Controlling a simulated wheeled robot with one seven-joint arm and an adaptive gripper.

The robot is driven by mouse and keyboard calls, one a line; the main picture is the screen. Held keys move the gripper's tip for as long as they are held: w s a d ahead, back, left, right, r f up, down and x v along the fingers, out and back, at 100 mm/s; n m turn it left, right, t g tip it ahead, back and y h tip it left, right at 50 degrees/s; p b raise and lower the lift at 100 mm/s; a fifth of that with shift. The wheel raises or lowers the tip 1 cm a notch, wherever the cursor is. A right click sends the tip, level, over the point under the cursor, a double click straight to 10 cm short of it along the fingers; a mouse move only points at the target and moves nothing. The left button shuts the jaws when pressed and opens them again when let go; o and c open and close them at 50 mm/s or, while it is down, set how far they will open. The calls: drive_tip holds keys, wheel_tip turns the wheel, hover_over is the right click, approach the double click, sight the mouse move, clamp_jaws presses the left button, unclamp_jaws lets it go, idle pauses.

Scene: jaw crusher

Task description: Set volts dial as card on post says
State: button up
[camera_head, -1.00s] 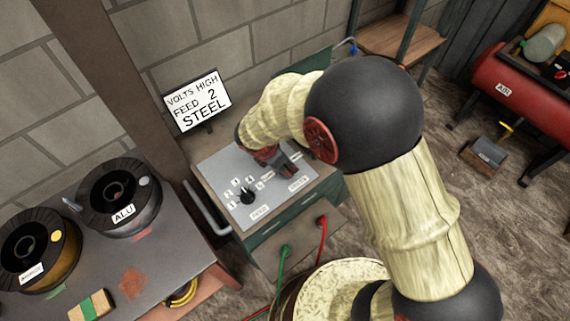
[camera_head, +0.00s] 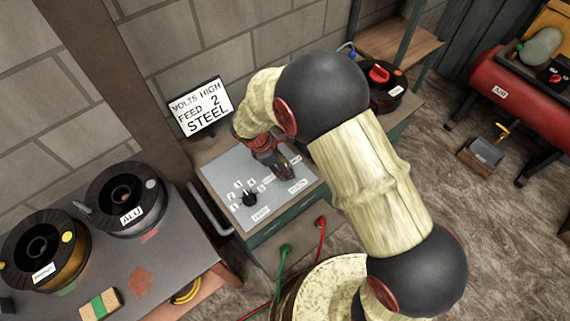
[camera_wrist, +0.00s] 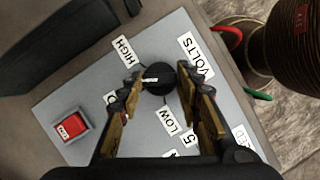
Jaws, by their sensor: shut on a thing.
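The card (camera_head: 203,107) on a dark post behind the panel reads "VOLTS HIGH, FEED 2, STEEL". The round black volts dial (camera_wrist: 158,78) is on the grey panel (camera_wrist: 215,110), near the VOLTS label. HIGH (camera_wrist: 123,52) and LOW (camera_wrist: 168,118) labels lie around it, and another label is mostly hidden by the left finger. A short white mark shows on the dial's left side. My gripper (camera_head: 283,168) is over the panel's right part, its fingers shut on the volts dial from both sides. In the head view it hides that dial.
The black feed dial (camera_head: 249,198) stands left on the panel, with number labels around it. A red switch (camera_wrist: 72,127) is on the panel. Red and green cables run in front.

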drive_tip(key=m+g+p, duration=0.1)
drive_tip(key=m+p, duration=0.1)
drive_tip(key=m, duration=0.1)
drive_tip(key=shift+w+r+m, duration=0.1)
drive_tip(key=shift+w+m, duration=0.05)
drive_tip(key=shift+m, duration=0.25)
drive_tip(key=m+g+p, duration=0.1)
drive_tip(key=m, duration=0.1)
drive_tip(key=m+y, duration=0.1)
drive_tip(key=m, duration=0.1)
drive_tip(key=shift+w+g+p, duration=0.15)
drive_tip(key=shift+g+p, duration=0.25)
drive_tip(key=shift+m, duration=0.3)
drive_tip(key=o, duration=1.2)
drive_tip(key=shift+c, duration=0.2)
drive_tip(key=v, duration=1.1)
drive_tip(key=shift+w+r, duration=0.25)
drive_tip(key=shift+r, duration=0.1)
drive_tip(key=shift+a, duration=0.1)
